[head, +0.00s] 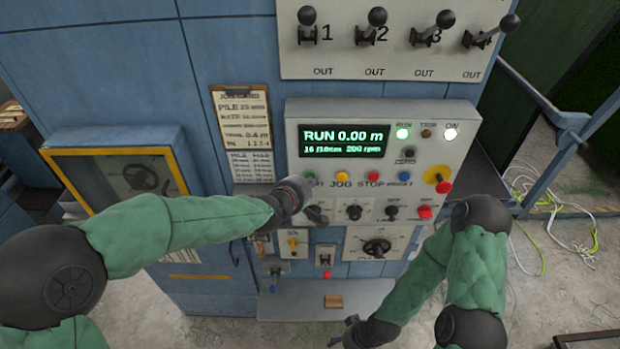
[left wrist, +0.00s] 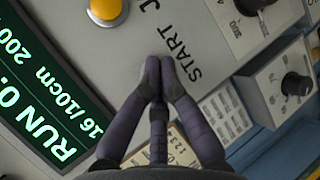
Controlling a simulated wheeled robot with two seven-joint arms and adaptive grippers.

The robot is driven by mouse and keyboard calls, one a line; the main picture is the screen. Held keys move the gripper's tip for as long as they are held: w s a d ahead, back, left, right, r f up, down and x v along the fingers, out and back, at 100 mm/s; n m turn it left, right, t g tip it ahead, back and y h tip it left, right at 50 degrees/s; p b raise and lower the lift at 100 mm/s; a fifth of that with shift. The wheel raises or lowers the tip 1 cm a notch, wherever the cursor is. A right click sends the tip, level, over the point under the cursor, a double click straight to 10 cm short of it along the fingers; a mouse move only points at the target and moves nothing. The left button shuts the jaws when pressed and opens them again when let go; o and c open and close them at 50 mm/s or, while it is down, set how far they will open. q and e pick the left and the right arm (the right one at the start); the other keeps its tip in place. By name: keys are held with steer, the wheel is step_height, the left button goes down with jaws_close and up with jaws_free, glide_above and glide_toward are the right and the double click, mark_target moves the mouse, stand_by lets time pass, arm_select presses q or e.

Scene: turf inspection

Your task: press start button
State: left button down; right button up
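The start button (head: 310,175) is a small green button at the left of the grey control panel's (head: 464,118) button row, partly hidden by my left gripper. My left gripper (head: 303,190) is at the START label, its fingertips by the button. In the left wrist view my left gripper's (left wrist: 160,66) fingertips are together, with nothing seen between them. They cover the spot beside the word START, and the green button does not show there. I cannot tell whether they touch it. My right gripper (head: 349,330) hangs low in front of the cabinet, away from the panel.
The display (head: 345,141) reads RUN 0.00 m; the RUN lamp (head: 403,133) and ON lamp (head: 450,134) are lit. A yellow button (head: 341,177), red STOP button (head: 372,179) and red mushroom button (head: 443,186) are to the right. Knobs sit below; levers (head: 370,25) stand above.

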arm_select(q)
steer(key=shift+r, duration=0.1)
steer(key=shift+s, duration=0.9)
steer(key=shift+s, duration=2.5)
steer(key=s+a+f+m+g+y+b, duration=0.15)
steer(key=f+b, duration=0.25)
steer(key=f, duration=0.7)
steer(key=s+a+f+m+g+b, duration=0.2)
steer(key=a+f+b, duration=0.15)
steer(key=f, duration=0.85)
steer(key=s+a+f+m+g+b, duration=0.1)
steer(key=f+b, duration=0.4)
steer(key=f, duration=0.6)
steer(key=s+a+f+m+g+b, duration=0.1)
steer(key=s+f+b, duration=0.3)
steer(key=f, duration=0.6)
steer(key=s+a+f+m+g+b, duration=0.1)
steer(key=s+f+m+g+b, duration=0.2)
steer(key=s+f+b, duration=0.2)
steer(key=s+a+f+m+g+b, duration=0.2)
steer(key=s+f+b, duration=0.2)
steer(key=s+f, duration=0.5)
step_height(320, 180, down, 7)
steer(key=shift+f, duration=0.15)
